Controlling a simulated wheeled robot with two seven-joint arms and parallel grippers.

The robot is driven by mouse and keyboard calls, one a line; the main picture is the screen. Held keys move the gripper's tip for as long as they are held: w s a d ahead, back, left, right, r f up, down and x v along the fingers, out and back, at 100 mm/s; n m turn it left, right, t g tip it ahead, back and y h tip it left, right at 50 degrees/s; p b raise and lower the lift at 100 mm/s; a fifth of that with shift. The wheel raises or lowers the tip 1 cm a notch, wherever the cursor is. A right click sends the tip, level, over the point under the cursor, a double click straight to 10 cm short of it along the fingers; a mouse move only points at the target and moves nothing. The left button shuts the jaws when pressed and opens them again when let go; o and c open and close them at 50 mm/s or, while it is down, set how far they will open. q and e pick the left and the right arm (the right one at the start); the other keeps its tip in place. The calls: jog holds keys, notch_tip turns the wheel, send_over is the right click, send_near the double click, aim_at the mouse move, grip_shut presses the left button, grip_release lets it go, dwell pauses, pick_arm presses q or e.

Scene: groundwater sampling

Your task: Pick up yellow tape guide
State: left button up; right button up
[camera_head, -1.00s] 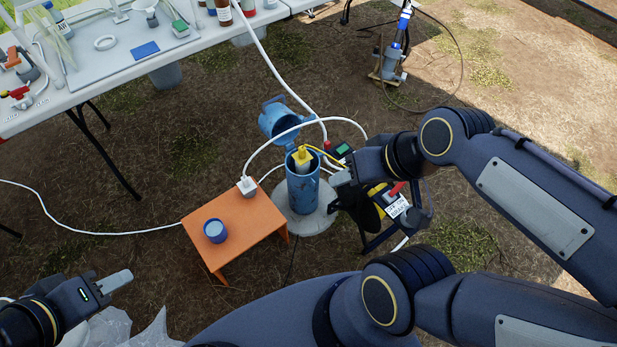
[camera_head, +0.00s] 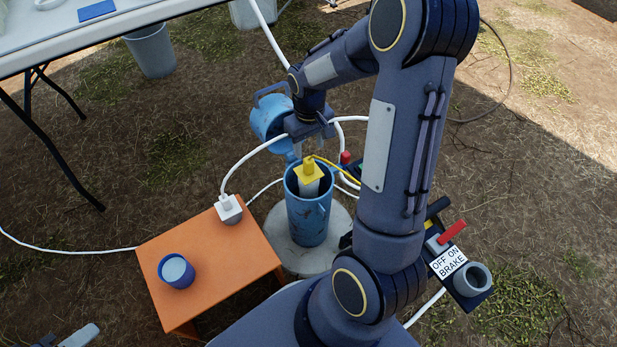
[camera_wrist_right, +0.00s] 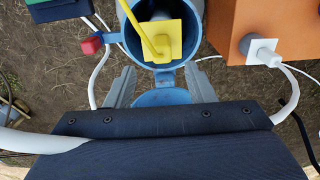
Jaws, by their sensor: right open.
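The yellow tape guide (camera_head: 308,168) sits on a white piece in the mouth of the open blue well casing (camera_head: 308,215), with a yellow tape running from it. In the right wrist view the guide (camera_wrist_right: 158,42) is a square yellow plate with a bent yellow tube. My right gripper (camera_head: 309,138) is open and empty, just behind the guide near the blue hinged lid (camera_head: 268,118). In the wrist view its fingers (camera_wrist_right: 158,88) are spread, with the guide ahead of them and apart from them.
An orange stool (camera_head: 215,265) with a blue cup (camera_head: 176,271) and a white fitting (camera_head: 228,209) stands left of the casing. A reel with a brake label (camera_head: 447,263) is at right. White hoses loop around the casing. A white table (camera_head: 60,40) is at upper left.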

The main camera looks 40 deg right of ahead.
aim_at(309, 159)
notch_tip(309, 159, down, 2)
jog(key=shift+f+b, duration=0.1)
jog(key=shift+b, duration=0.25)
notch_tip(309, 159, down, 5)
jog(key=b, duration=0.2)
jog(key=shift+a+b, duration=0.1)
jog(key=shift+b, duration=0.3)
grip_shut()
